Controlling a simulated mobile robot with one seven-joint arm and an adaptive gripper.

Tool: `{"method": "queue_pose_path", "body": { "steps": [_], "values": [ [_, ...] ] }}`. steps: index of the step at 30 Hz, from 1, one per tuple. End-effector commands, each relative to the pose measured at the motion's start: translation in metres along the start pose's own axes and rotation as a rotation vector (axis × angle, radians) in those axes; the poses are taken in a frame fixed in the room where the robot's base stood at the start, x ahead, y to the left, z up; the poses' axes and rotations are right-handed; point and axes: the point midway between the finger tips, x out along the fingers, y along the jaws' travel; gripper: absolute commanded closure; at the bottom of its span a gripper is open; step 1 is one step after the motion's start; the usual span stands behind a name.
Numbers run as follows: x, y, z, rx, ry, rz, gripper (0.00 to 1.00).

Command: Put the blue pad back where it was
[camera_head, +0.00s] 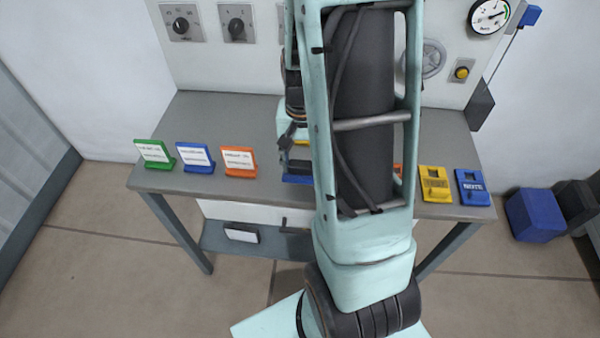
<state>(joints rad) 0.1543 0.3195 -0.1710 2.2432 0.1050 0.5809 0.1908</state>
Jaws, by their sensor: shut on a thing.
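A blue pad (473,187) with a light label lies near the right end of the grey table (240,115). It is apart from my gripper. My gripper (288,138) is over the middle of the table, left of my arm link, and only a small dark part of it shows. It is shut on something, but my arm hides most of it. A dark blue piece (297,180) shows just below the gripper at the front of the table. I cannot tell whether this piece is held or resting there.
A yellow pad (435,184) lies left of the blue pad. Green (155,153), blue (195,157) and orange (239,161) card stands line the left front. An orange piece (398,170) shows beside my arm. A panel with dials (237,24) stands behind. A blue box (535,215) is on the floor.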

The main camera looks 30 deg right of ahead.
Motion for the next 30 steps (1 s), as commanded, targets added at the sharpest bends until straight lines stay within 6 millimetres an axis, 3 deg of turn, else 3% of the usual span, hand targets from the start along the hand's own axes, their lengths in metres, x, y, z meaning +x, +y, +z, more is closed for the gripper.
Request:
{"method": "queue_pose_path", "body": {
  "steps": [6, 19, 20, 21, 24, 30],
  "values": [
    [0.032, -0.002, -0.001, -0.001, 0.000, 0.000, 0.77],
    [0.036, -0.001, -0.001, -0.001, 0.001, 0.000, 0.77],
    [0.035, -0.001, -0.001, -0.001, 0.001, 0.000, 0.54],
    [0.035, -0.001, -0.001, -0.001, 0.001, 0.000, 0.50],
    [0.035, -0.001, -0.001, -0.001, 0.001, 0.000, 0.40],
    [0.034, -0.001, -0.001, -0.001, 0.001, 0.000, 0.40]
  ]
}}
